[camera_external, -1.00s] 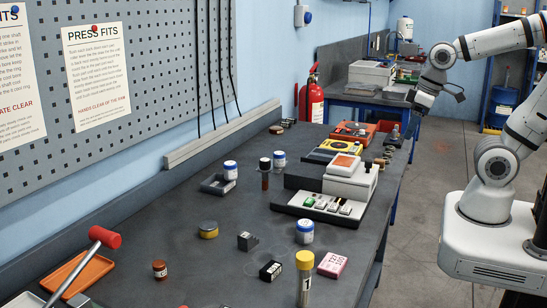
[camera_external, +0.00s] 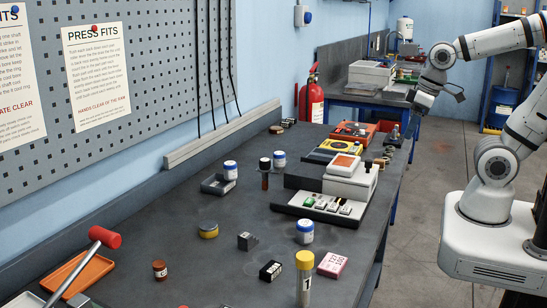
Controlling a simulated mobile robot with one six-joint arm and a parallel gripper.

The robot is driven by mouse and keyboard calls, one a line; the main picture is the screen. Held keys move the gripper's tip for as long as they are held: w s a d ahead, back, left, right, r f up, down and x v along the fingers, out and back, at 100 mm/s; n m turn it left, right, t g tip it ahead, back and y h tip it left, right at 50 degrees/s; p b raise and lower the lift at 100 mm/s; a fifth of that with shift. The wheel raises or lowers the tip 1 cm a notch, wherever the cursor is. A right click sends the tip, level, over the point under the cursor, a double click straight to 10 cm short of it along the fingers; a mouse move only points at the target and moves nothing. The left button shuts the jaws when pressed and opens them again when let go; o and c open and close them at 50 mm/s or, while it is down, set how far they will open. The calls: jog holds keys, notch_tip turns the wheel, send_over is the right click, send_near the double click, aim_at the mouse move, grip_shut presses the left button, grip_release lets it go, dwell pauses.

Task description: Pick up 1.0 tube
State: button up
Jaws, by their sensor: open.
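A tube with a yellow cap and a pale label reading "1" (camera_external: 304,283) stands upright near the front edge of the dark bench (camera_external: 170,282), at the bottom of the view. Its lower end is cut off by the picture edge. My gripper (camera_external: 413,128) hangs at the upper right, by the far right end of the bench, well away from the tube. It is open, small in view, and nothing shows in it.
A blue-lidded jar (camera_external: 305,232), a pink-and-white box (camera_external: 332,265) and a black box (camera_external: 270,271) stand close around the tube. A grey-white instrument (camera_external: 346,185) sits behind them. A red-headed mallet (camera_external: 104,238) lies at the left. Open floor lies right of the bench.

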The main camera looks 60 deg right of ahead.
jog(key=w+a+r+n+g, duration=0.1)
jog(key=w+a+r+n, duration=0.15)
jog(key=w+a, duration=0.6)
jog(key=n+g+b, duration=0.2)
jog(key=n, duration=0.6)
send_over(304, 276)
jog(key=w+d, duration=0.1)
jog(key=d, duration=0.1)
jog(key=shift+m, duration=0.25)
notch_tip(304, 276, down, 13)
jog(key=shift+f, duration=0.2)
jog(key=shift+a+f, duration=0.15)
jog(key=shift+f, duration=0.05)
jog(key=f, duration=0.2)
jog(key=f+p, duration=0.1)
jog(key=f, duration=0.2)
jog(key=f+p, duration=0.1)
jog(key=f, duration=0.1)
jog(key=shift+s+a+f, duration=0.2)
jog(key=shift+s+f, duration=0.05)
jog(key=shift+f, duration=0.1)
